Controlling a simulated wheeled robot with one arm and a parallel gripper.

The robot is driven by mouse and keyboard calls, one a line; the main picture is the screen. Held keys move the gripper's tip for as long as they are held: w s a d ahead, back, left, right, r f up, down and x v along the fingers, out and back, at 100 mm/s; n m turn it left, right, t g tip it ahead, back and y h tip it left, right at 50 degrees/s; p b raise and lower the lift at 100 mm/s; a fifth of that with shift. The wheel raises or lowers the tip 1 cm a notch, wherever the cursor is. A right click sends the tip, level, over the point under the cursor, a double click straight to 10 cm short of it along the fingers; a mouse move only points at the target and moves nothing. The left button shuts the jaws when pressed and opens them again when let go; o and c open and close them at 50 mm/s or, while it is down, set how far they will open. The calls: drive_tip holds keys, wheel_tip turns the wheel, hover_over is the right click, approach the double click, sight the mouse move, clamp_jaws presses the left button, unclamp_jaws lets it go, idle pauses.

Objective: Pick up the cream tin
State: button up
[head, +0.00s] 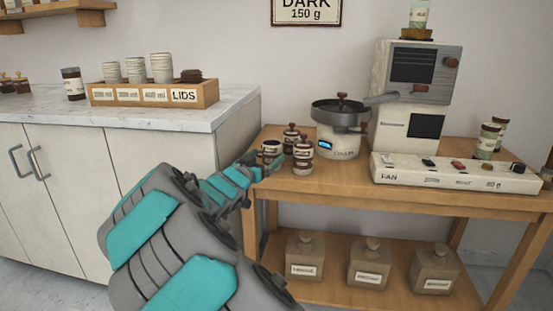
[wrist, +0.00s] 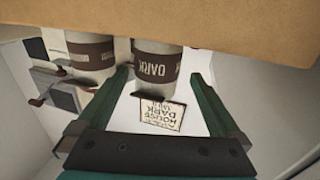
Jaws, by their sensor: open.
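Cream tins with brown label bands stand at the left end of the wooden cart: a front one (head: 303,159), one behind it (head: 291,136), and one at the left (head: 270,147) beside my gripper. I cannot tell which is the cream tin meant. My gripper (head: 268,165) is at the cart's left edge, close to these tins. In the wrist view, which looks inverted, my open gripper (wrist: 160,78) has a tin marked DARK (wrist: 157,65) ahead between its fingers. A second banded tin (wrist: 92,58) is outside the left finger. Contact cannot be told.
A round scale-like device (head: 340,140), a grinder-like machine (head: 405,110) and a long cream panel (head: 455,175) fill the cart's middle and right. Green-banded tins (head: 488,142) stand behind the panel. Knobbed canisters (head: 368,267) sit below. A marble counter (head: 130,115) is at left.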

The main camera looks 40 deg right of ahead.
drive_tip(key=shift+x, duration=0.95)
drive_tip(key=shift+s+r+p+x, duration=0.1)
drive_tip(key=shift+r+p+x, duration=0.05)
drive_tip(key=shift+x, duration=0.75)
drive_tip(key=shift+s+r+p+x, duration=0.1)
drive_tip(key=shift+p+x, duration=0.05)
drive_tip(key=shift+x, duration=0.8)
drive_tip(key=shift+w+d, duration=0.35)
drive_tip(key=shift+d, duration=0.3)
drive_tip(key=shift+c, duration=0.2)
clamp_jaws()
